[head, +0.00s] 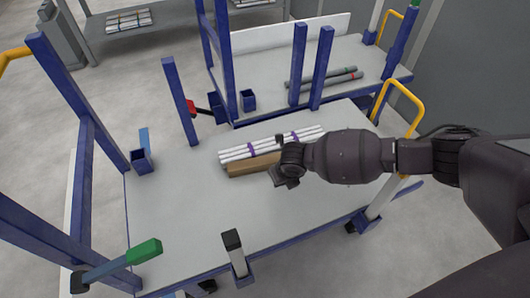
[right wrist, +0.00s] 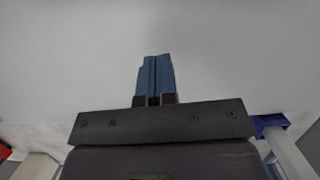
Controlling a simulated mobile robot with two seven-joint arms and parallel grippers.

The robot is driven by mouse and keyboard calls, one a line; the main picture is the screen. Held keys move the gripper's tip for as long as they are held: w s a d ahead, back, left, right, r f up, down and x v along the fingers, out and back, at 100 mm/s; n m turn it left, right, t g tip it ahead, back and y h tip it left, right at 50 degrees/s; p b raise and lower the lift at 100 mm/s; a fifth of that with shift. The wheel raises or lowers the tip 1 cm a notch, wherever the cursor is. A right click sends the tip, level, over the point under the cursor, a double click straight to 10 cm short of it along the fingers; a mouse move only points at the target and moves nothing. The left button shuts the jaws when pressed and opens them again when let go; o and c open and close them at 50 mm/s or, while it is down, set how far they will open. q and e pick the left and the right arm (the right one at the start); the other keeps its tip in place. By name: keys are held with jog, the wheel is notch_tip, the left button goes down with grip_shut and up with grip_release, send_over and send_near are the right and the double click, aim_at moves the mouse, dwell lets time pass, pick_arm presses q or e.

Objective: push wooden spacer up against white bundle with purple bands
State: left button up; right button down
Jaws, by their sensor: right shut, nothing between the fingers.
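The white bundle with purple bands (head: 240,151) lies on the grey cart top, slanting up to the right. The brown wooden spacer (head: 250,166) lies along the near side of the bundle, roughly parallel to it. I see no clear gap between them, but cannot tell whether they touch along the whole length. My right gripper (head: 287,180) is at the spacer's right end, which my wrist partly hides. In the right wrist view its blue fingers (right wrist: 155,72) are together and empty above a plain grey surface; neither spacer nor bundle shows there. My left gripper is out of view.
The cart (head: 190,225) has blue posts at its left side and a short black-capped post (head: 233,248) at its front edge. A second cart behind holds grey pipes (head: 325,77). The near and left cart top is clear.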

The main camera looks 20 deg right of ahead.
aim_at(268, 157)
jog(key=shift+w+d+f+g+b, duration=0.2)
jog(key=shift+d+g+b, duration=0.1)
jog(key=shift+g, duration=0.3)
jog(key=shift+w, duration=0.15)
jog(key=w+b, duration=0.1)
jog(key=w, duration=0.2)
jog(key=w+b, duration=0.1)
jog(key=w, duration=0.3)
jog(key=w+a+b, duration=0.1)
jog(key=w+b, duration=0.1)
jog(key=w, duration=0.2)
jog(key=shift+w+f, duration=0.15)
jog(key=shift+f, duration=0.55)
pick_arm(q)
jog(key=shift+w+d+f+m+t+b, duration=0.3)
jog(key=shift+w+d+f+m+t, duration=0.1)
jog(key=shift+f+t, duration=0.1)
